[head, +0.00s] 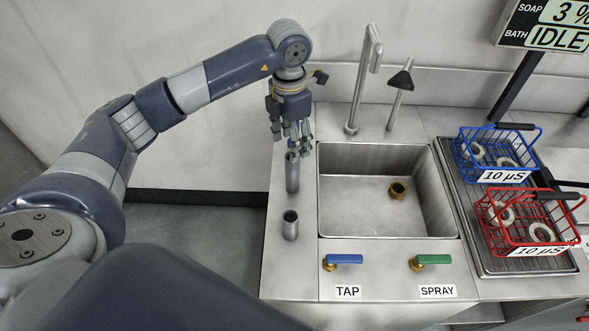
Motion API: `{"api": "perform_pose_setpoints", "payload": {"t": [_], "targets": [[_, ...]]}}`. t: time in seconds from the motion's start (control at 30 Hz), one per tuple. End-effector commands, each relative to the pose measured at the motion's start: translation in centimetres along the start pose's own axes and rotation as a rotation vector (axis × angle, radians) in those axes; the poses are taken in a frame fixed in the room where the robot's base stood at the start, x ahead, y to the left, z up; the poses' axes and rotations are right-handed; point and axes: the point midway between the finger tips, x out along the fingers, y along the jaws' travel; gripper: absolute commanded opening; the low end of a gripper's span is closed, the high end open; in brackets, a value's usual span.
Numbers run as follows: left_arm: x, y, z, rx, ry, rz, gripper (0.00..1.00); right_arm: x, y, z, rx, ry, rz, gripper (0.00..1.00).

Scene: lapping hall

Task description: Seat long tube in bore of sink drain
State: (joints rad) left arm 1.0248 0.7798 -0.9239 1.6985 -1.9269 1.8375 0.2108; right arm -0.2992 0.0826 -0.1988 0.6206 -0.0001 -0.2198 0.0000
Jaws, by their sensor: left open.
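The long tube (292,174) is a grey metal cylinder standing upright on the strip of counter left of the sink. My left gripper (293,142) points down at its top end with its fingers open. The fingers overlap the tube's upper end in the head view; I cannot tell whether they touch it. My right gripper is not in view.
A shorter grey tube (290,226) stands nearer on the same strip. A tall faucet (362,85) and a black-headed sprayer (399,85) rise behind the sink. Blue TAP (345,259) and green SPRAY (433,260) levers sit in front. Blue (497,152) and red (530,219) wire baskets stand right.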

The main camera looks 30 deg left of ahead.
Motion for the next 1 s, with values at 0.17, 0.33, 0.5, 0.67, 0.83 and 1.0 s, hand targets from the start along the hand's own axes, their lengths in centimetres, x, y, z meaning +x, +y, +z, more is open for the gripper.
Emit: {"api": "perform_pose_setpoints", "payload": {"t": [0.17, 0.33, 0.5, 0.67, 0.83, 1.0], "targets": [[2.6, 0.1, -0.3, -0.003, 0.011, 0.005, 0.54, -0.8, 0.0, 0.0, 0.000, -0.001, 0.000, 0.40], [4.7, 0.1, -0.2, -0.001, 0.008, 0.004, 0.54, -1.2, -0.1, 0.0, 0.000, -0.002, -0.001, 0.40], [5.9, 0.0, -0.1, -0.002, 0.010, 0.002, 0.54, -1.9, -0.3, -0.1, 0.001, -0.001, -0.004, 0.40], [8.2, -0.2, 0.2, -0.002, 0.010, 0.001, 0.54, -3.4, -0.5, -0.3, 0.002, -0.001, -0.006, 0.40], [10.2, -0.2, 0.2, 0.000, 0.008, 0.002, 0.54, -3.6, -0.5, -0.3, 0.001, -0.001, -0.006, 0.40], [10.5, -0.1, 0.3, 0.000, 0.005, 0.004, 0.54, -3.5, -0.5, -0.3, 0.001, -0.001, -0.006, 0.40]]}}
